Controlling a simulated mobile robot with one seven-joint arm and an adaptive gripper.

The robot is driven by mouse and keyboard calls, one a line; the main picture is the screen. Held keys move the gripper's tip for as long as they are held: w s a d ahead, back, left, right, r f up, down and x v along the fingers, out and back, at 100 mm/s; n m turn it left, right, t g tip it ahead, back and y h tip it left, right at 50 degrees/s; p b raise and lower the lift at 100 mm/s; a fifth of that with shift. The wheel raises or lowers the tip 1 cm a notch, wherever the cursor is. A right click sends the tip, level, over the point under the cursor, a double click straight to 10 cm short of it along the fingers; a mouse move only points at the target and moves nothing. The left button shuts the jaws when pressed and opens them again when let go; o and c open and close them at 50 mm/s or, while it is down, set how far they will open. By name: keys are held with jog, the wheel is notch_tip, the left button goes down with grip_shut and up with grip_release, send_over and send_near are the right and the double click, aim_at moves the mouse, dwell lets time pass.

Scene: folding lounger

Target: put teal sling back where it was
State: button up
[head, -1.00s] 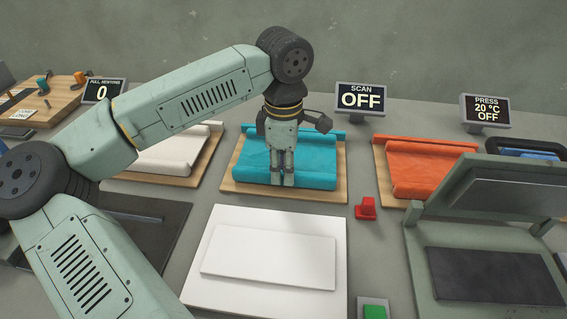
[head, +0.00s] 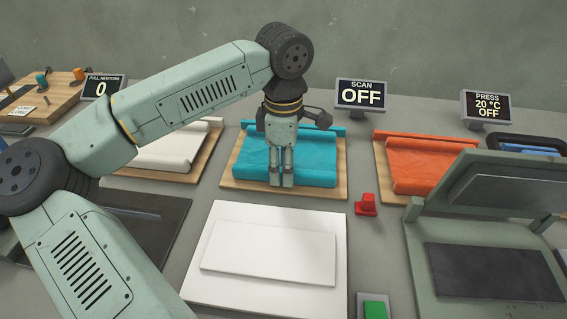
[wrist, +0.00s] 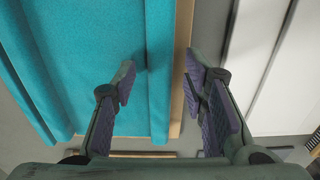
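The teal sling (head: 315,167) lies flat on a wooden board (head: 334,195) at the back middle, with a raised rolled edge along its front and a bar along its back. My gripper (head: 282,183) points straight down at the sling's front edge. In the wrist view my gripper (wrist: 160,82) is open, its two fingers apart. The sling's rolled edge (wrist: 160,115) and the board's edge (wrist: 181,60) show in the gap between them. The fingers do not appear closed on the cloth. Whether a finger touches it I cannot tell.
A white sling (head: 165,152) lies on a board to the left, an orange sling (head: 425,165) to the right. A white raised plate (head: 270,250) is in front. An open press (head: 490,270) stands front right, with a red block (head: 366,205) between. The scan display (head: 361,95) reads OFF.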

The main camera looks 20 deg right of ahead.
notch_tip(320, 180, up, 12)
jog(key=b, duration=0.1)
jog(key=shift+b, duration=0.4)
